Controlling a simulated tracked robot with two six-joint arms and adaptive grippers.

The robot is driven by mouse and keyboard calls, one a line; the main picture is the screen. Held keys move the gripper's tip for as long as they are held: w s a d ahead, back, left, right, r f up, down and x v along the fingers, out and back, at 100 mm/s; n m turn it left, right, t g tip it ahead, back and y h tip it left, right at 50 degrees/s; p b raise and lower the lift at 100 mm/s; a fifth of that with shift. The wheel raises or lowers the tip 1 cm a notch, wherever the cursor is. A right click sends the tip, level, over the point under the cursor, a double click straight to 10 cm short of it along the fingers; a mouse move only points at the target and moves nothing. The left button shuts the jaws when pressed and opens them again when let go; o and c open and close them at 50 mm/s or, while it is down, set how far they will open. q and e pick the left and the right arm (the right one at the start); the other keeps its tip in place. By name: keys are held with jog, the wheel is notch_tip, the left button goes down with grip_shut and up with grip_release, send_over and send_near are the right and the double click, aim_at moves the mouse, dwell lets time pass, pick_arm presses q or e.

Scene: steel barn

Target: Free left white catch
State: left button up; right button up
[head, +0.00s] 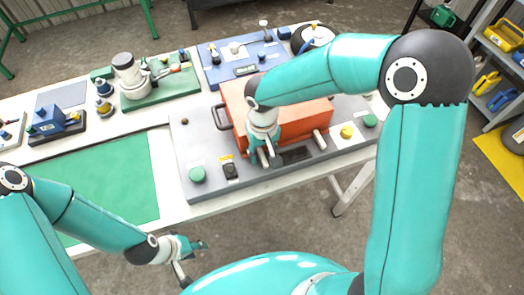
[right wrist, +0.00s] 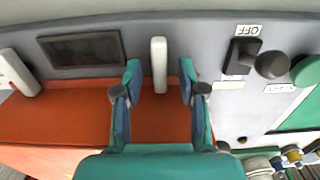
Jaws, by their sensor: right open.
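The left white catch (right wrist: 158,64) is an upright white bar at the front edge of the orange box (right wrist: 50,122). In the right wrist view it stands between the spread fingers of my right gripper (right wrist: 160,88), with a gap on each side. In the head view my right gripper (head: 262,156) is over the front left of the orange box (head: 302,119) and largely covers this catch. The other white catch (head: 319,140) is further right on the same edge; it also shows in the right wrist view (right wrist: 18,73). My left gripper (head: 192,258) is open and empty off the table's front edge.
The box sits on a grey board with a dark panel (head: 295,155), a black switch (head: 231,171), a green knob (head: 197,174) and a yellow knob (head: 347,132). A side handle (head: 222,117) sticks out. A green mat (head: 112,180) lies bare at left.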

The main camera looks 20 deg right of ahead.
jog(key=shift+f, duration=0.25)
grip_shut()
